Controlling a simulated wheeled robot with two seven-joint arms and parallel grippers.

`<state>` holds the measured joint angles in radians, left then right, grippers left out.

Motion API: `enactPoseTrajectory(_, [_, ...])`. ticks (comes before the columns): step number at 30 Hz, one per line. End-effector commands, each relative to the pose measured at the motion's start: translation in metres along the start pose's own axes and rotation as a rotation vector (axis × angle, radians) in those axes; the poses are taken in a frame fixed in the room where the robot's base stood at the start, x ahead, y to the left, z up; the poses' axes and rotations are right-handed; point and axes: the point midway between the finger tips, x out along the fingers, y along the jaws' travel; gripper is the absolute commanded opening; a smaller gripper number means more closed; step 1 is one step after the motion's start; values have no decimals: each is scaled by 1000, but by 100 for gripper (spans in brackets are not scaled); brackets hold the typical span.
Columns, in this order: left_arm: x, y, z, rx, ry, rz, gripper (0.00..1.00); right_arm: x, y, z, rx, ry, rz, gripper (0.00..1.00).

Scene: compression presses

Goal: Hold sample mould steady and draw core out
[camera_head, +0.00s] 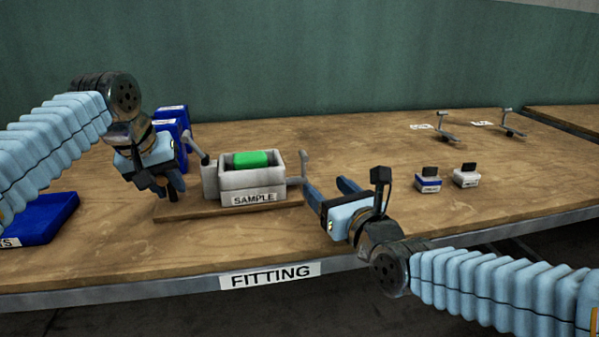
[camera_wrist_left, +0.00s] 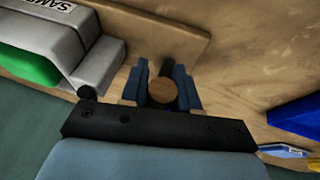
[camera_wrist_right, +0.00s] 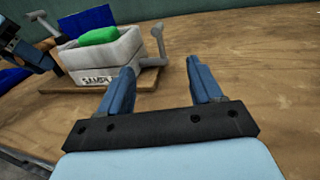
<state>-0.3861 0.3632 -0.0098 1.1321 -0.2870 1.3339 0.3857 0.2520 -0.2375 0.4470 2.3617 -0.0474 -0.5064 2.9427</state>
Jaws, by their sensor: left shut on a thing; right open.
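The sample mould (camera_head: 238,180) is a light grey open box labelled SAMPLE on a wooden board (camera_head: 240,207). A green core (camera_head: 250,159) lies inside it. A grey handle (camera_head: 304,167) sticks out on the right of the mould; it also shows in the right wrist view (camera_wrist_right: 158,42). My left gripper (camera_head: 172,190) is shut on an upright dark post with a round wooden top (camera_wrist_left: 163,90), at the left end of the board beside the mould. My right gripper (camera_head: 328,188) is open and empty, just right of the handle and apart from it.
Blue bins (camera_head: 172,124) stand behind my left gripper. A blue tray (camera_head: 45,218) lies at the left. Two small labelled blocks (camera_head: 428,181) (camera_head: 466,176) and two small metal fittings (camera_head: 446,126) (camera_head: 512,122) sit to the right. The table's middle is clear; its front edge carries a FITTING label (camera_head: 270,275).

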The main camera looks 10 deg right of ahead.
Motion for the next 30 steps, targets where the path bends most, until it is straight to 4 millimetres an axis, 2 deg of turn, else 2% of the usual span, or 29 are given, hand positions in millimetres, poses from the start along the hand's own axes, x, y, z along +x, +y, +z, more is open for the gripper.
enactPoseTrajectory(18, [0, 1, 0, 1, 0, 1, 0, 94, 0, 0, 3, 0, 1, 65])
enactPoseTrajectory(24, [0, 1, 0, 1, 0, 1, 0, 111, 0, 0, 0, 0, 1, 65])
enactPoseTrajectory(30, [0, 1, 0, 1, 1, 1, 0, 115, 0, 0, -2, 0, 0, 65])
